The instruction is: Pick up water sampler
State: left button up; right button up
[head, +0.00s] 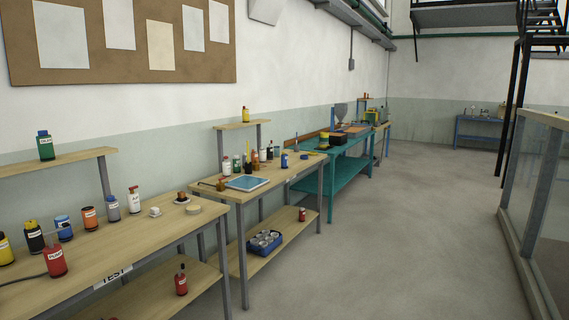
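I cannot make out a water sampler for certain among the many small items in the head view. Several bottles stand on the near wooden bench (130,247) at the left, among them a red bottle (55,259) and a dark blue one (64,228). Another red bottle (181,280) stands on its lower shelf. The second bench (285,172) holds a blue tray (247,183) and several small bottles. A blue crate (264,243) with several round items sits on its lower shelf. Neither of my grippers shows in this view.
A teal bench (345,175) stands farther along the wall, and a blue table (480,133) at the back. A glass-panelled structure (541,190) with a grey frame borders the right side. The grey floor (400,240) between is clear.

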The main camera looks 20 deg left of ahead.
aim_at(284, 160)
jog(key=i+u, duration=0.15)
jog(key=i, duration=3.05)
